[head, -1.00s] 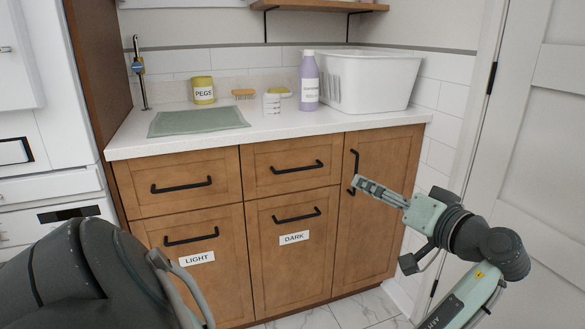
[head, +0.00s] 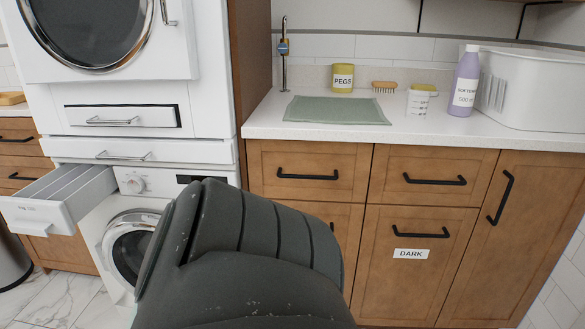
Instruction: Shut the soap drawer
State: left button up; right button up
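The soap drawer (head: 60,196) is a white compartmented tray in the head view at the left. It is pulled well out from the top left of the lower washing machine (head: 133,185), above its round door. My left arm fills the lower middle of the head view and hides part of the washer and cabinets. My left gripper cannot be seen, and neither can my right gripper.
A stacked dryer (head: 115,40) stands above the washer, with a shut slim panel (head: 135,149) between them. Wooden cabinets (head: 415,230) and a counter with a peg tin (head: 343,79) and softener bottle (head: 464,82) are at the right. Marble floor shows lower left.

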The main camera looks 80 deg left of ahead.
aim_at(56, 202)
jog(key=i+j+u, duration=0.25)
jog(key=j, duration=0.15)
jog(key=i+j+u, duration=0.1)
jog(key=j+u, duration=0.2)
jog(key=u, duration=1.75)
jog(key=j+u, duration=0.15)
jog(key=u, duration=0.3)
jog(key=i+j+u, duration=0.1)
jog(key=u, duration=0.3)
jog(key=i+j+u, duration=0.1)
jog(key=u, duration=0.35)
jog(key=i+u, duration=0.1)
jog(key=u, duration=0.3)
jog(key=i+u, duration=0.1)
jog(key=u, duration=0.35)
